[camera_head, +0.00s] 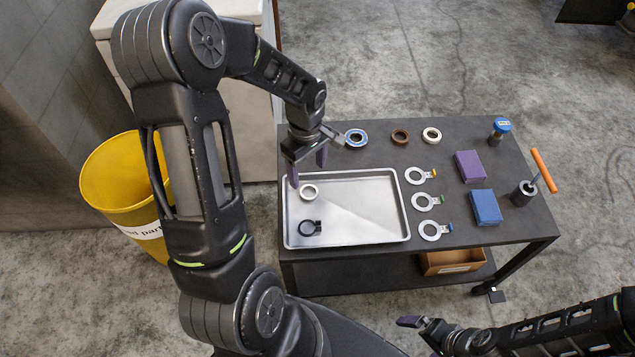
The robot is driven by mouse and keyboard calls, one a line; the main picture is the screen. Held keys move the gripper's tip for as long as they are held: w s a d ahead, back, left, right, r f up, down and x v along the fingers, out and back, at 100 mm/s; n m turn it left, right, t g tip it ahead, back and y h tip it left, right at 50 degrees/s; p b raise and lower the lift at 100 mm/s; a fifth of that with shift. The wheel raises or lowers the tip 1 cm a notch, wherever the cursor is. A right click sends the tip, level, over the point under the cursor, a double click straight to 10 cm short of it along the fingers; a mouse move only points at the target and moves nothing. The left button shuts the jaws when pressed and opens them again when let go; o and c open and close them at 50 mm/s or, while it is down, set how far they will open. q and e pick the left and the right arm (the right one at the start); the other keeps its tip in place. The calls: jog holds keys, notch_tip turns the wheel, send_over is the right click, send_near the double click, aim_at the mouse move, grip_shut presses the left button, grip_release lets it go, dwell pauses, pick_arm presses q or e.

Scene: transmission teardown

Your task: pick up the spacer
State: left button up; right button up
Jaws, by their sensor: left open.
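Small rings are in view, and I cannot tell for sure which one is the spacer. A cream ring (309,192) lies in the metal tray (398,210), near its left side. A black ring with a small tab (310,228) lies below it in the tray. On the table behind the tray are a blue-and-silver ring (356,138), a brown ring (400,136) and a white ring (431,135). My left gripper (307,168) is open and empty above the tray's back left corner, just behind the cream ring. My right gripper (418,322) is low at the front, away from the table; its jaws are unclear.
Several tagged silver rings (420,175) line the tray's right side. A yellow bin (118,175) stands left.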

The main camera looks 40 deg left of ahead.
aim_at(309, 195)
pick_arm(q)
jog(key=shift+s, duration=0.2)
jog(key=shift+w+f, duration=0.1)
jog(key=shift+f, duration=1.15)
jog(key=f, duration=0.5)
jog(key=shift+d+f, duration=0.15)
jog(key=shift+d, duration=0.05)
jog(key=c, duration=1.5)
